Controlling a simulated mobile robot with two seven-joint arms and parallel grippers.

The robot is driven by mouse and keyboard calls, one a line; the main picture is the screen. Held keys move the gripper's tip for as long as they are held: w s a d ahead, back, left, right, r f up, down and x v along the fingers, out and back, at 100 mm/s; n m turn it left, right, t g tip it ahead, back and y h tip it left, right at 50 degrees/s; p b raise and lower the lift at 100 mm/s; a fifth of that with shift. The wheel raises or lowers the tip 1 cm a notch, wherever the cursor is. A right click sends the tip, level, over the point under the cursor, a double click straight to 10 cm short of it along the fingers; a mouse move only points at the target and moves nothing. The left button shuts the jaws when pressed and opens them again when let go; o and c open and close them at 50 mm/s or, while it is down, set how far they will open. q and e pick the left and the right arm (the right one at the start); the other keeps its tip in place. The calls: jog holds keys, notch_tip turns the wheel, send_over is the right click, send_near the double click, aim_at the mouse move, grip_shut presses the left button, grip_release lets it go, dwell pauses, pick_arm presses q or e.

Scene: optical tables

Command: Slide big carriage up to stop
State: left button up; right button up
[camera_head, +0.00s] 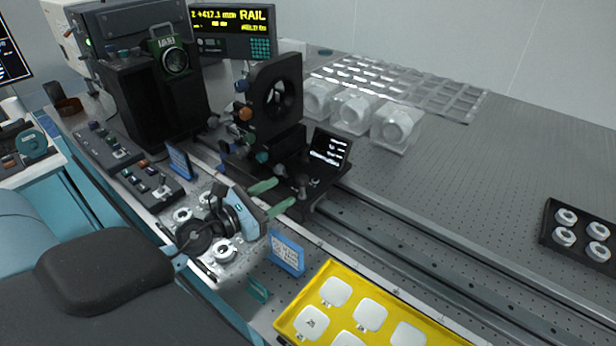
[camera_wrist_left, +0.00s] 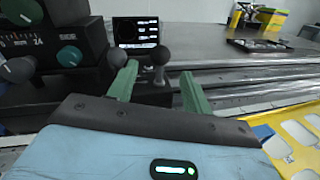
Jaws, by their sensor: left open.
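The big carriage is black, with a tall ring mount (camera_head: 262,112) and a low base bearing a small tilted screen (camera_head: 330,148). It sits on the long dark rail (camera_head: 415,262). My left gripper (camera_head: 273,197) is open, its green fingers pointing at the carriage's near side. In the left wrist view, the open fingers (camera_wrist_left: 159,82) face two dark ball-topped posts; the right post (camera_wrist_left: 160,58) appears between the fingertips, the left post (camera_wrist_left: 111,58) just left of the left finger. Contact cannot be told. I cannot make out the stop. My right gripper is not in view.
A yellow tray (camera_head: 283,322) with white pieces lies at the near side. A blue-framed card (camera_head: 287,254) stands near the gripper. A black lamp housing (camera_head: 160,90) and a RAIL readout (camera_head: 232,30) stand behind. The rail to the right of the carriage is clear.

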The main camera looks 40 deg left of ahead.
aim_at(302, 181)
pick_arm(q)
jog(key=shift+p+x, duration=0.6)
jog(key=shift+x, duration=3.3)
jog(key=shift+f, duration=0.1)
jog(key=shift+a, duration=0.1)
grip_shut()
